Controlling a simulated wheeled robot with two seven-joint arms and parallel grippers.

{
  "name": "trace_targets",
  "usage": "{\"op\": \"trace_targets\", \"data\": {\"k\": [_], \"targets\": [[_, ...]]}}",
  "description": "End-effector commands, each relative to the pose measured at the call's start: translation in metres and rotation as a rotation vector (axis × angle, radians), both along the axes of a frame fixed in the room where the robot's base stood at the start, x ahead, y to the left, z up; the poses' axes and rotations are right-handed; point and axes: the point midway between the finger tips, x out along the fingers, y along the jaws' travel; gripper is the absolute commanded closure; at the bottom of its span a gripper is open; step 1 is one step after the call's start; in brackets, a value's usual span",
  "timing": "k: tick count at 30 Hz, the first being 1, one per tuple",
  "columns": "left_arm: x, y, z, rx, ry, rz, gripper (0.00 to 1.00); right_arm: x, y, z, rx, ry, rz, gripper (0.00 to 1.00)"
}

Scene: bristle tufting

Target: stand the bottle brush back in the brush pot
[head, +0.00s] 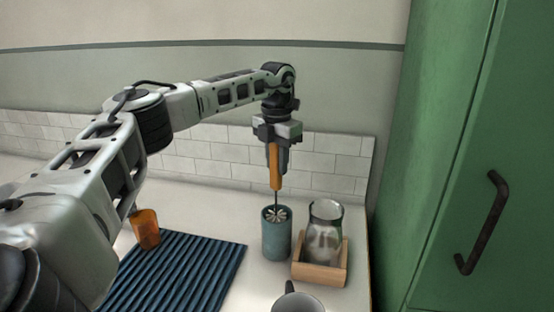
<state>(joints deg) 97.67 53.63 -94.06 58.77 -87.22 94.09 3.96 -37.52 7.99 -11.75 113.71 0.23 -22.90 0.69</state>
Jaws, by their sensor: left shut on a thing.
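The bottle brush (275,170) has an orange handle and a thin dark stem. My left gripper (277,152) is shut on the handle from above and holds the brush upright. The brush pot (276,241) is a teal cylinder standing on the counter. The stem runs down to the pot's mouth, where pale bristles show at the rim. The lower end of the brush is hidden inside or behind the rim, and I cannot tell how deep it sits. My right gripper is out of view.
A glass jar (325,228) stands in a wooden tray (318,274) just right of the pot. A dark ribbed mat (184,272) and an orange cup (146,228) are to the left. A grey mug (298,303) is in front. A green cabinet (455,150) bounds the right.

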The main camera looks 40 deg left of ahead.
Motion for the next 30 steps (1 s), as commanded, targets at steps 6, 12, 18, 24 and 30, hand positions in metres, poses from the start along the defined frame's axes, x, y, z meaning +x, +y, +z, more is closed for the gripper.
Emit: {"op": "trace_targets", "data": {"k": [6,12,18,24,30], "targets": [[0.0,0.0001,-0.005,0.0,0.0,0.0,0.95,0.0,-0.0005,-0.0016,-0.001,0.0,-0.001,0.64],[0.0,0.0001,-0.0055,0.0,0.0,0.0,0.49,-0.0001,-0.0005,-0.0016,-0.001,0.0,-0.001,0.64],[-0.0002,0.0001,-0.0056,0.0,0.001,0.0,0.49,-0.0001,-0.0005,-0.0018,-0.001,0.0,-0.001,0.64],[-0.0001,0.0001,-0.0055,0.0,0.001,0.0,0.49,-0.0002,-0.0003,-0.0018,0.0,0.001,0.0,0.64],[-0.0001,0.0,-0.0022,0.0,0.0,0.0,0.49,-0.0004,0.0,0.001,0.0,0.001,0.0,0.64]]}}
